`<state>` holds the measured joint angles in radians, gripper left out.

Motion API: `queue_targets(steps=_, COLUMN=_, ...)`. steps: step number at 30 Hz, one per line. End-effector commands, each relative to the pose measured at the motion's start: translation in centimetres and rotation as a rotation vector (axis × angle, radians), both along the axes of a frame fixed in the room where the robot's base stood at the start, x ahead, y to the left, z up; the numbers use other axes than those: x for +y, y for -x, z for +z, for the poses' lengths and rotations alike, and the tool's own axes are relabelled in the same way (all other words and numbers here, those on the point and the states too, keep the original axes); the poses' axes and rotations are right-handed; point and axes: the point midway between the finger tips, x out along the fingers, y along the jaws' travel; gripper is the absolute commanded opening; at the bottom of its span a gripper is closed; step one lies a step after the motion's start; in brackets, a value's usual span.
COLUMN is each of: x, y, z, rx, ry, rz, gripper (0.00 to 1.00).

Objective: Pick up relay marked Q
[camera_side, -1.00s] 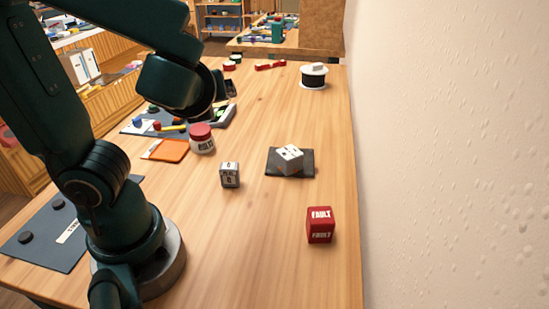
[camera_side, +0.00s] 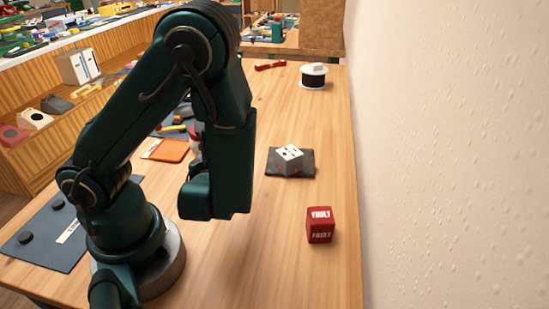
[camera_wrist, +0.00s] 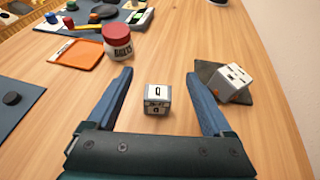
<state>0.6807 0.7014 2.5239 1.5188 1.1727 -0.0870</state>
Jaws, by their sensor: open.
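The relay marked Q (camera_wrist: 157,99) is a small grey and white cube standing on the wooden table. In the wrist view it lies ahead, between the two blue fingers of my gripper (camera_wrist: 159,92), with space on both sides and no contact. My gripper is open and empty. In the side view my arm hides the relay, and the fingers cannot be made out there.
A white block (camera_side: 289,157) sits on a dark pad (camera_side: 306,168) to the right. A red FAULT cube (camera_side: 320,224) stands nearer. A red-lidded BOLTS jar (camera_wrist: 118,42) and an orange tray (camera_wrist: 77,55) lie beyond on the left. A white wall (camera_side: 440,150) bounds the table's right.

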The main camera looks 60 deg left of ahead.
Motion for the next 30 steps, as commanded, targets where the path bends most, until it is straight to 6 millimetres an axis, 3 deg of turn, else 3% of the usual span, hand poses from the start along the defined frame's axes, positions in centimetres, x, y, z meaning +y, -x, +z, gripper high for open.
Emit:
queue_targets(steps=3, x=0.1, y=0.1, z=-1.9, rx=0.008, ry=-0.006, rz=-0.002, gripper=0.85)
queue_targets(steps=9, x=0.0, y=0.0, z=-3.8, rx=0.001, ry=0.001, rz=0.0, gripper=0.85)
queue_targets(steps=30, x=3.7, y=-2.4, z=-6.0, rx=-0.002, ry=0.002, rz=0.003, gripper=0.85)
